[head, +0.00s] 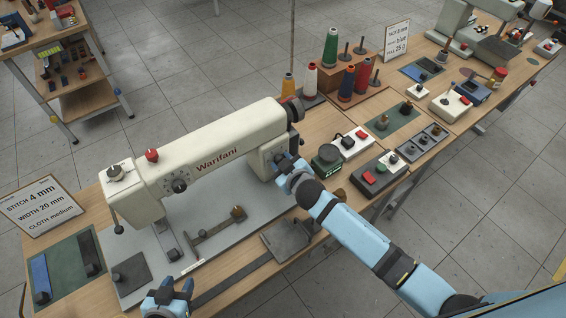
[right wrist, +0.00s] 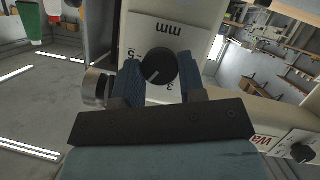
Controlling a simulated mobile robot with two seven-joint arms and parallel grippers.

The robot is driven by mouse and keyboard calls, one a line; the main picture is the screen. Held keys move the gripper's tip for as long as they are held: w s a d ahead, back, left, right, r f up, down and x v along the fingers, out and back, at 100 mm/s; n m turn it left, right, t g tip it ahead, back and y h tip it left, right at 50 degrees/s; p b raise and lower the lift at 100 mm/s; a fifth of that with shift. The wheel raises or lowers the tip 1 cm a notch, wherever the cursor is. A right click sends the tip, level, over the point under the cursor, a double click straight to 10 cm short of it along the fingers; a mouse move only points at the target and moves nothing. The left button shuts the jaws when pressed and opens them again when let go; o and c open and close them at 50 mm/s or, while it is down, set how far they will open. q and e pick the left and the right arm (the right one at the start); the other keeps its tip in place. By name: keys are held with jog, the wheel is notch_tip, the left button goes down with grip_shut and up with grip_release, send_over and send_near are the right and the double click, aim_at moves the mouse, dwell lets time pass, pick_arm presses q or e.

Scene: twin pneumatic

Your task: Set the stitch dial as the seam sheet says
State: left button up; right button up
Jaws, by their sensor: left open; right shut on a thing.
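The seam sheet (head: 40,206) stands at the left of the table and reads stitch 4 mm, width 20 mm, cloth medium. My right gripper (head: 288,163) is at the right end of the cream sewing machine (head: 210,153). In the right wrist view its two fingers are shut on the sides of the black stitch dial (right wrist: 158,66). The dial's plate shows "mm", a 5 and a 3; the white pointer mark points down-left, between the 5 and the 3. The head view hides the dial behind the gripper. My left gripper (head: 168,293) is open and empty near the table's front edge.
Another black dial (head: 180,186) and a red knob (head: 152,155) are on the machine. Thread spools (head: 330,48) stand behind its right end. A white switch box (head: 351,143) and a grey box with buttons (head: 379,173) stand right of my right gripper.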

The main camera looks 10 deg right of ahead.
jog(key=o, duration=0.9)
notch_tip(320, 180, up, 20)
jog(key=shift+r, duration=0.1)
dwell(0.3)
